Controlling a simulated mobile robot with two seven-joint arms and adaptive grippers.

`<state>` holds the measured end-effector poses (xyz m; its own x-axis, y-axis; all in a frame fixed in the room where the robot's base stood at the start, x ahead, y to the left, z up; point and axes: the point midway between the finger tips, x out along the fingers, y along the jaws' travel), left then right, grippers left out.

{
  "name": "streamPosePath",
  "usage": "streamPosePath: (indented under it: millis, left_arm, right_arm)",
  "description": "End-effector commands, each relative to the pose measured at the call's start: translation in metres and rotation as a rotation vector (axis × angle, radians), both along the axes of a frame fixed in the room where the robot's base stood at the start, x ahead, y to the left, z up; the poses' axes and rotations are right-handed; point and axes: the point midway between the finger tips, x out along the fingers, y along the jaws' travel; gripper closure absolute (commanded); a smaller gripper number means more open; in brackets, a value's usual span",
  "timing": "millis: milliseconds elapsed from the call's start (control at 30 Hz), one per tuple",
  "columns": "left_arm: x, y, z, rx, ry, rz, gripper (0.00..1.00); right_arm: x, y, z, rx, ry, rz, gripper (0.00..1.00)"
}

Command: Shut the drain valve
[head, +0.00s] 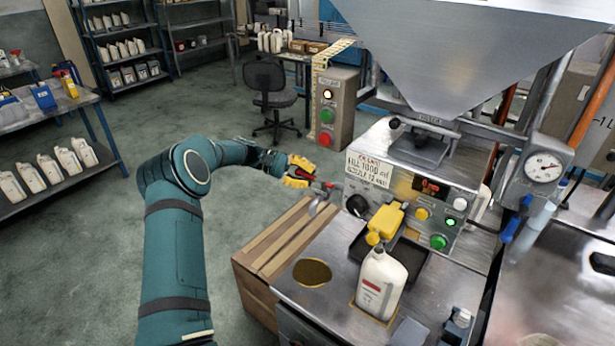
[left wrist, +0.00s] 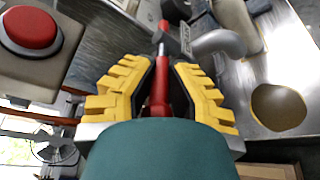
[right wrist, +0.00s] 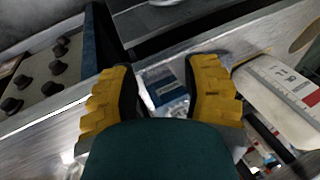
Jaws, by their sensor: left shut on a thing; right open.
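The drain valve has a red lever (head: 324,185) and a grey spout (head: 318,205) on the left side of the filling machine. In the left wrist view the red lever (left wrist: 160,92) runs between the yellow fingers, with the curved grey spout (left wrist: 220,43) beyond it. My left gripper (head: 302,170) is shut on the red lever. I cannot tell whether the valve is open or shut. My right gripper (right wrist: 162,88) is open, with a blue and white item (right wrist: 165,90) visible beyond its fingers. The right gripper does not show in the head view.
A white bottle (head: 381,285) stands on the steel bench under the yellow nozzle (head: 385,221). A wooden crate (head: 272,249) stands below the valve. A button box (head: 335,105) stands behind.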

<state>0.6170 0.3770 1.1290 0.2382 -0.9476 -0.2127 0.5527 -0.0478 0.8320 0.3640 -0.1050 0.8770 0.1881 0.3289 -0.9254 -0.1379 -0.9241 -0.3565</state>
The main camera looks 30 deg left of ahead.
Motion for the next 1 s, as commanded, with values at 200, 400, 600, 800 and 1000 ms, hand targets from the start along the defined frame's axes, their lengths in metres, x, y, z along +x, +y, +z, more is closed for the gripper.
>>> streamPosePath:
  millis: [200, 400, 600, 800, 1000]
  left_arm:
    - [0.001, -0.001, 0.0, -0.001, -0.001, 0.0, 0.53]
    - [0.0, -0.001, 0.0, -0.001, 0.0, 0.001, 0.53]
    - [-0.001, 0.006, 0.001, 0.0, -0.001, 0.004, 0.53]
    - [-0.008, 0.038, 0.007, 0.0, -0.002, 0.005, 0.53]
    - [-0.018, 0.075, 0.016, 0.0, -0.003, 0.004, 0.53]
  right_arm:
    - [0.0, 0.0, 0.0, 0.0, 0.0, 0.0, 0.53]
    - [0.0, 0.0, 0.0, 0.0, 0.0, 0.0, 0.53]
    - [0.0, 0.0, 0.0, 0.0, 0.001, 0.0, 0.53]
    - [0.0, 0.0, 0.0, 0.0, 0.0, 0.0, 0.53]
    - [0.0, 0.0, 0.0, 0.0, 0.0, 0.0, 0.53]
